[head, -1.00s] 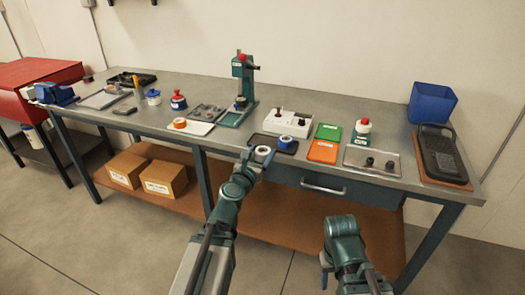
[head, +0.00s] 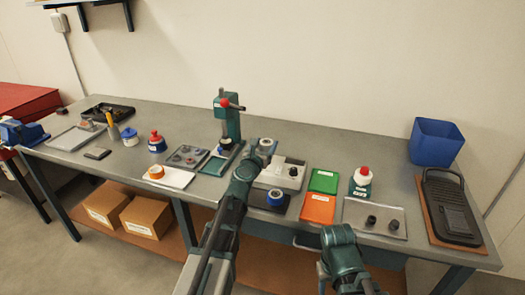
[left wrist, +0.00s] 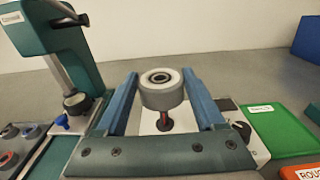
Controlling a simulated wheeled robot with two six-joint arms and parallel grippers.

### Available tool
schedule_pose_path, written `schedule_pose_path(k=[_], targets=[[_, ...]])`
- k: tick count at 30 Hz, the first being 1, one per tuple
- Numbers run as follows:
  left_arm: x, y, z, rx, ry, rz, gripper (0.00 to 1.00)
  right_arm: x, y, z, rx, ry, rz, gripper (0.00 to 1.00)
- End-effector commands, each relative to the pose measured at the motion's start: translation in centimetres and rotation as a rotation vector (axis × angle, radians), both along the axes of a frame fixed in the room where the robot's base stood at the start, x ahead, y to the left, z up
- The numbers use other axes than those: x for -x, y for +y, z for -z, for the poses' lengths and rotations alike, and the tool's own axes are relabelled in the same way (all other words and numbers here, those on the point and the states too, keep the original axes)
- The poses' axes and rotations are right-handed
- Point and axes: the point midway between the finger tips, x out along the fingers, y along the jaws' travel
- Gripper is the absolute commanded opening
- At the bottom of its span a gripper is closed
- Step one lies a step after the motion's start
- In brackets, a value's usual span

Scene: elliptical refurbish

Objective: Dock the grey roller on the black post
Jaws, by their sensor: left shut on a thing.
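My left gripper (head: 265,148) is shut on the grey roller (left wrist: 161,90), which sits upright between the blue fingertips in the left wrist view. In that view the roller hangs in front of a white block (left wrist: 180,125). A red and dark upright (left wrist: 163,122) shows just below the roller; I cannot tell whether they touch. A black post (left wrist: 241,129) stands on the block to the right. In the head view, my left arm partly covers the white block (head: 280,178), and a black post (head: 293,171) shows on it. My right gripper (head: 322,274) is low and mostly hidden behind its arm.
A green press (head: 228,125) stands left of the white block.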

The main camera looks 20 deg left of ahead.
Motion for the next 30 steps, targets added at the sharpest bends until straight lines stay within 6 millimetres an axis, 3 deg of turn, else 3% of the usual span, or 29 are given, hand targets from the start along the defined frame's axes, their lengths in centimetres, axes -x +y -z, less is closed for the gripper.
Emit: schedule_pose_path(k=[11,30], targets=[[-0.4,0.0,0.2,0.0,0.0,-0.001,0.09,0.0,0.0,0.2,0.0,0.0,0.0,0.5],[-0.4,0.0,5.5,0.0,0.0,-0.001,0.09,0.0,0.0,5.5,0.0,0.0,-0.001,0.5]])
